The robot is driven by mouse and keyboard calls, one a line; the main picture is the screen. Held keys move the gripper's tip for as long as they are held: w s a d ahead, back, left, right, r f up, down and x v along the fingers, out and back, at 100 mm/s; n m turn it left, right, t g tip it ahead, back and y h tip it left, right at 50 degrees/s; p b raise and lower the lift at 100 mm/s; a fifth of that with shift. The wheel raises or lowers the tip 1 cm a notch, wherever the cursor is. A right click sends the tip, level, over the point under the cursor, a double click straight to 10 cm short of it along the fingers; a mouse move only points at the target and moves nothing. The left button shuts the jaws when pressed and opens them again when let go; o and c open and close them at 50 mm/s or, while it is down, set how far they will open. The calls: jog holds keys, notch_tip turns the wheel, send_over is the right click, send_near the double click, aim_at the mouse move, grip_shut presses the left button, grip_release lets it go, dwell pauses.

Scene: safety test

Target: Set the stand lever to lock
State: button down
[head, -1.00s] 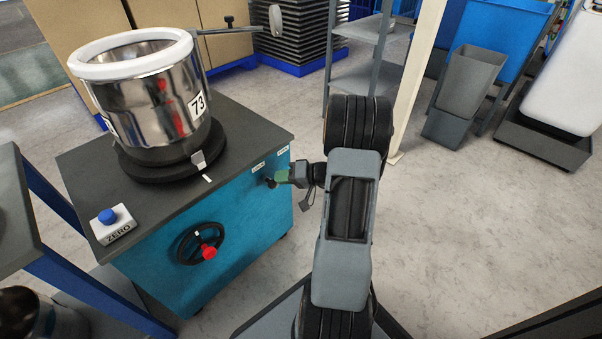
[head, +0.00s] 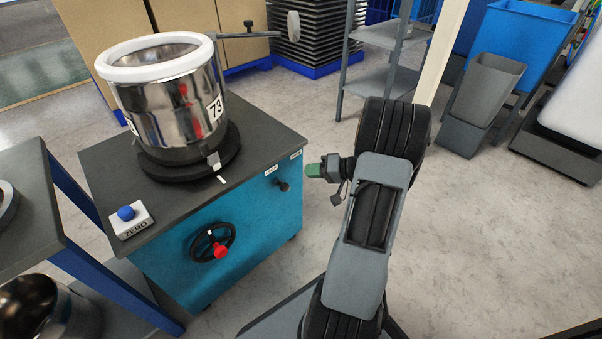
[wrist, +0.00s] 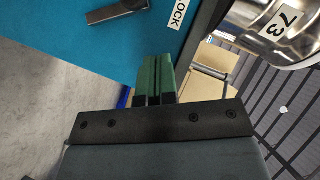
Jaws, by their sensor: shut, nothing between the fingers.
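The stand is a teal cabinet (head: 215,240) with a dark top. Its lever (head: 283,185) is a small dark handle on the side face, below two small white labels. In the wrist view the lever (wrist: 117,11) is a dark grey bar at the top edge, beside a white label (wrist: 180,12) reading LOCK, partly cut off. I cannot tell which label the lever is set to. My gripper (head: 312,170), with green fingers, is right of the lever, apart from it. Its fingers (wrist: 157,80) are shut and empty in the wrist view.
A steel bowl (head: 180,105) marked 73 stands on the cabinet, beside a ZERO box with a blue button (head: 127,213). A black handwheel (head: 212,242) with a red knob sticks out of the front. Grey shelves (head: 385,75) stand behind. Floor right of the cabinet is clear.

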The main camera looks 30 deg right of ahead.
jog(key=p+v, duration=0.1)
jog(key=v, duration=0.5)
jog(key=shift+s+r, duration=0.3)
jog(key=shift+r, duration=0.1)
jog(key=shift+a, duration=0.1)
jog(key=s+a+r+n+g+h+p, duration=0.15)
jog(key=a+r+g+p, duration=0.35)
jog(key=a+r+p, duration=0.6)
jog(key=s+a+r+n+g+h+p, duration=0.15)
jog(key=a+r+g+p, duration=0.25)
jog(key=a+r+p, duration=0.6)
jog(key=s+a+r+h+p, duration=0.1)
jog(key=r+h+p, duration=0.1)
jog(key=r+p, duration=0.2)
jog(key=s+a+r+n+t+h+p, duration=0.1)
jog(key=r+p, duration=0.4)
jog(key=r, duration=0.5)
jog(key=s+a+r+h+p, duration=0.1)
jog(key=s+r+h+p, duration=0.1)
jog(key=r, duration=0.6)
jog(key=h+p, duration=0.1)
jog(key=p, duration=0.1)
jog(key=shift+s+a+n+t+h+p, duration=0.3)
jog(key=shift+s+a+n+t+p, duration=0.05)
jog(key=shift+n+t, duration=0.05)
